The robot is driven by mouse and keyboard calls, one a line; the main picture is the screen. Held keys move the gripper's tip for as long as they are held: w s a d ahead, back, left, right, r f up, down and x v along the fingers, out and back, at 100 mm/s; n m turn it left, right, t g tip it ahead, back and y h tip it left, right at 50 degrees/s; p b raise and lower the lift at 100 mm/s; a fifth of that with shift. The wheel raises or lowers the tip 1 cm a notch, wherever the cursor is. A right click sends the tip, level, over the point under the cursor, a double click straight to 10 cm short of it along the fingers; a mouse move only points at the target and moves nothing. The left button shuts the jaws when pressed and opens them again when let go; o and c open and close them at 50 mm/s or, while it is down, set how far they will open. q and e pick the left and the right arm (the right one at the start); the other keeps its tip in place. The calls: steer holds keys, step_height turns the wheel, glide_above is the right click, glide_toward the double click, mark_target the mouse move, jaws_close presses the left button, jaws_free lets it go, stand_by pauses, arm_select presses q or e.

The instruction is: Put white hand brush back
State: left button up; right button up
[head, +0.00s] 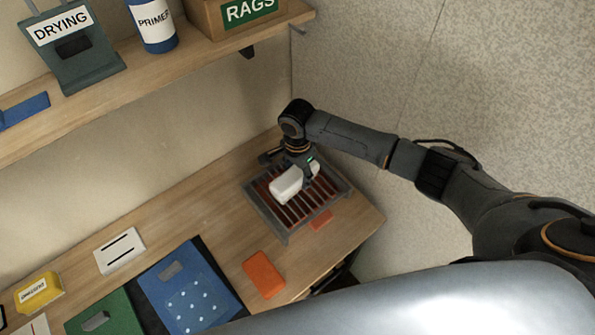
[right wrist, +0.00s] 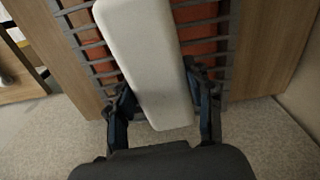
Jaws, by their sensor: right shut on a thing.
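The white hand brush (head: 286,187) is a pale block over the grey slatted rack (head: 267,215) at the right end of the bench. My right gripper (head: 307,172) is above the rack and shut on the brush. In the right wrist view the brush (right wrist: 148,60) lies between the two fingers of my right gripper (right wrist: 163,105), with the rack's bars (right wrist: 215,75) behind it. I cannot tell whether the brush touches the bars. My left gripper is not in view.
An orange block (head: 263,274) lies in front of the rack. A blue folder-like item (head: 185,285), a white slotted plate (head: 119,250) and a yellow box (head: 38,293) lie to the left. A shelf (head: 150,75) holds a RAGS box (head: 235,15) above.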

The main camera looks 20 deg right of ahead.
mark_target(296, 171)
steer(key=shift+f, duration=0.1)
steer(key=o, duration=1.2)
steer(key=shift+c, duration=0.2)
steer(key=shift+f, duration=0.1)
steer(key=shift+b, duration=1.2)
step_height(296, 171, up, 15)
steer(key=b, duration=0.1)
steer(key=shift+a+f, duration=0.2)
steer(key=shift+a, duration=0.05)
